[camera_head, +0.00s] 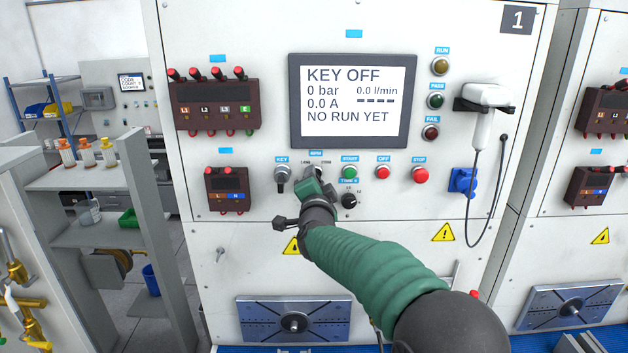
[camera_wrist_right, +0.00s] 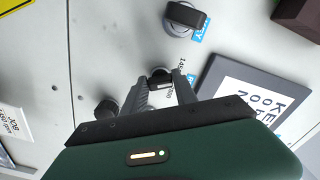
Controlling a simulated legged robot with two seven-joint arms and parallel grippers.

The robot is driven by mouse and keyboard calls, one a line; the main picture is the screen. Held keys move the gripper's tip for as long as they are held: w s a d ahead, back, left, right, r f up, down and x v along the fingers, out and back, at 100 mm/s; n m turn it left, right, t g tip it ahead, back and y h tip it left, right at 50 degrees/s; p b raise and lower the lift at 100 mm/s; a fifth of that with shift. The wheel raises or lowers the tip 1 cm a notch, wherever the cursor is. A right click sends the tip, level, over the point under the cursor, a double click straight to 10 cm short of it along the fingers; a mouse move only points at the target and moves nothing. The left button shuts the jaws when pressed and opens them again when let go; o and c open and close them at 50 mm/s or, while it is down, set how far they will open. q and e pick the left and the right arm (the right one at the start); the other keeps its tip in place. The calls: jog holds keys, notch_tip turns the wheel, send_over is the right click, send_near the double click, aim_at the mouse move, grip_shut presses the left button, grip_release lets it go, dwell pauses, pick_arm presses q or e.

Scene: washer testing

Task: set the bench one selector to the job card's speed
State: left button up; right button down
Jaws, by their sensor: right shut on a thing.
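Bench one carries the "1" plate (camera_head: 517,20) at its upper right. Its speed selector is a small dark knob (camera_wrist_right: 160,77) under a blue label, between the key switch (camera_head: 281,176) and the green start button (camera_head: 349,172). My right gripper (camera_head: 314,181) is shut on this knob; in the right wrist view its grey fingers (camera_wrist_right: 161,90) stand on either side of it. The gripper mostly hides the knob in the head view, and its setting cannot be read. A white card (camera_wrist_right: 14,121) shows partly at the left of the right wrist view; its text is not legible. My left gripper is out of view.
The display (camera_head: 353,101) reads KEY OFF, 0 bar, 0.0 A, NO RUN YET. A second black knob (camera_head: 349,200) sits just below right of my gripper. The off button (camera_head: 383,172) and stop button (camera_head: 420,174) are to the right. A corded white handset (camera_head: 485,115) hangs farther right.

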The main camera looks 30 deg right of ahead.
jog(key=n, duration=0.3)
jog(key=shift+r, duration=0.1)
dwell(0.6)
jog(key=c, duration=1.3)
grip_release()
jog(key=shift+d, duration=0.1)
jog(key=shift+c, duration=0.2)
jog(key=o, duration=0.4)
jog(key=shift+w, duration=0.1)
jog(key=shift+d, duration=0.15)
